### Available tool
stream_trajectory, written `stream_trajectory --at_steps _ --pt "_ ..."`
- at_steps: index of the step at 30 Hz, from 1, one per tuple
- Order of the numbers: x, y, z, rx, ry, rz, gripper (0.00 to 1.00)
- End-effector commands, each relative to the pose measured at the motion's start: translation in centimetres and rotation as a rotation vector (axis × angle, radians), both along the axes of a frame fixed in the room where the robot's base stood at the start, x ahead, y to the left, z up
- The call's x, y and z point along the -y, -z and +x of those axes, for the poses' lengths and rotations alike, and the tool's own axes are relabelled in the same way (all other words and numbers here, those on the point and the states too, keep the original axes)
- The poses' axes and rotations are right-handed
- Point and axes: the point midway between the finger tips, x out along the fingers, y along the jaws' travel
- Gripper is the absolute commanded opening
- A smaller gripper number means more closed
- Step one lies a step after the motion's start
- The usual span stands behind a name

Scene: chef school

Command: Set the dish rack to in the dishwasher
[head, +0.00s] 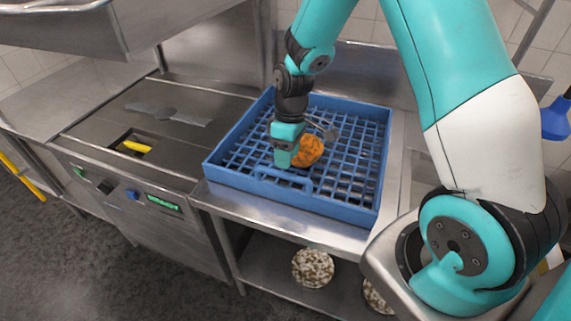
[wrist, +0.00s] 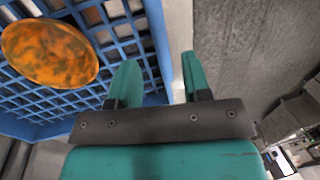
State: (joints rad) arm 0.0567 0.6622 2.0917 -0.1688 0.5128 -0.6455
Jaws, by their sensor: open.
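The blue dish rack (head: 345,195) sits flat on the steel counter, a grid-bottomed tray with low walls and a handle (head: 283,181) on its front wall. An orange mottled round thing (head: 308,151) lies in it, also in the wrist view (wrist: 50,53). The dishwasher (head: 120,185) stands left of the counter, its steel hood (head: 160,22) raised and its wash arm (head: 168,114) bare. My gripper (head: 283,163) points down at the rack's front wall by the handle. In the wrist view its fingers (wrist: 157,80) are apart, the rack's wall (wrist: 155,35) appearing between them; contact cannot be told.
The steel counter (head: 335,232) runs level beside the dishwasher. A cutlery-like piece (head: 322,127) lies in the rack behind the orange thing. A yellow thing (head: 137,147) shows in an opening of the dishwasher. Speckled round things (head: 313,267) are on the lower shelf.

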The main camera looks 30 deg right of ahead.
Motion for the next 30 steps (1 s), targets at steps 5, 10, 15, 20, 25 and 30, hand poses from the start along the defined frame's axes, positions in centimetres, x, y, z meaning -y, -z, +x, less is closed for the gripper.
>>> stream_trajectory --at_steps 5,10,15,20,25,30 --pt "-0.5 2.8 -0.4 -0.004 -0.001 0.001 0.44" --pt "-0.7 4.2 -0.5 0.0 0.0 0.0 0.44" --pt "-0.7 4.5 -0.5 0.001 0.0 0.0 0.44" --pt "-0.7 4.5 -0.5 0.001 0.0 0.0 0.42" --pt "-0.7 4.5 -0.5 0.001 0.0 0.0 0.03" --pt "-0.7 4.5 -0.5 0.001 0.0 0.0 0.0"
